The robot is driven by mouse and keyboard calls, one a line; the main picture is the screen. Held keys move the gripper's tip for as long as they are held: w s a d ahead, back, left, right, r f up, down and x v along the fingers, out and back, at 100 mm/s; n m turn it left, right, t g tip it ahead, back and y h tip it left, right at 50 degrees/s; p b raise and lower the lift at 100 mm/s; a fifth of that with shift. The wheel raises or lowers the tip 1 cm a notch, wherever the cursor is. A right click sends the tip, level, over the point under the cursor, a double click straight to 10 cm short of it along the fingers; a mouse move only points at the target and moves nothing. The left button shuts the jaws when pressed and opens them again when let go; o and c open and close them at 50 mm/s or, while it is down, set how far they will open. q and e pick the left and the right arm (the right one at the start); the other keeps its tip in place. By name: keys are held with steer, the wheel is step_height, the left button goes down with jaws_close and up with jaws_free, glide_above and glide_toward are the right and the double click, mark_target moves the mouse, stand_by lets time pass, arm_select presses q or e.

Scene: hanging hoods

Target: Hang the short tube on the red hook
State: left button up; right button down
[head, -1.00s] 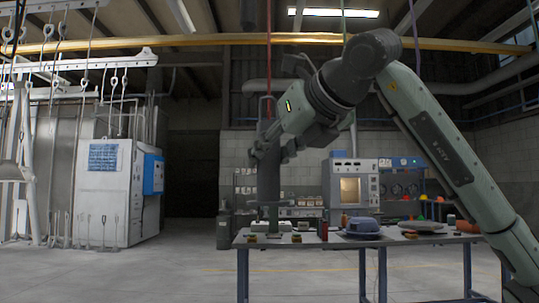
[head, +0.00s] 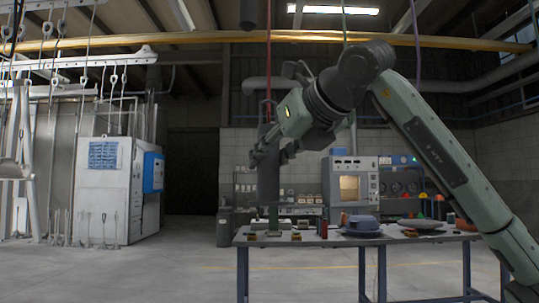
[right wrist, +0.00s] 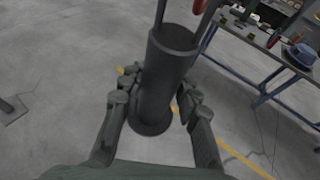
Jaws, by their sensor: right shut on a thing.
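The short tube (right wrist: 168,85) is a dark grey cylinder, upright and slightly tilted in the right wrist view. My right gripper (right wrist: 160,92) is shut on it, one finger on each side. In the head view the tube (head: 268,182) hangs below my right gripper (head: 268,150), above the floor in front of the table. Grey strips rise from the tube's top in the wrist view. In the head view the red hook's line (head: 268,70) comes down above the tube. Whether hook and tube touch cannot be told. My left gripper is out of view.
A table (head: 390,238) with a blue hat-shaped part (head: 361,225) and small items stands behind. A green line (head: 344,20) and a purple line (head: 416,40) hang to the right. A white cabinet (head: 110,190) stands left. The floor at centre left is clear.

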steer(key=shift+w, duration=0.4)
steer(key=shift+w+r, duration=0.1)
steer(key=shift+w, duration=0.05)
steer(key=shift+w+p, duration=0.7)
steer(key=shift+w, duration=0.65)
steer(key=shift+f+b, duration=1.25)
steer(key=shift+f, duration=0.15)
steer(key=c, duration=1)
jaws_free()
steer(key=shift+s+d, duration=0.1)
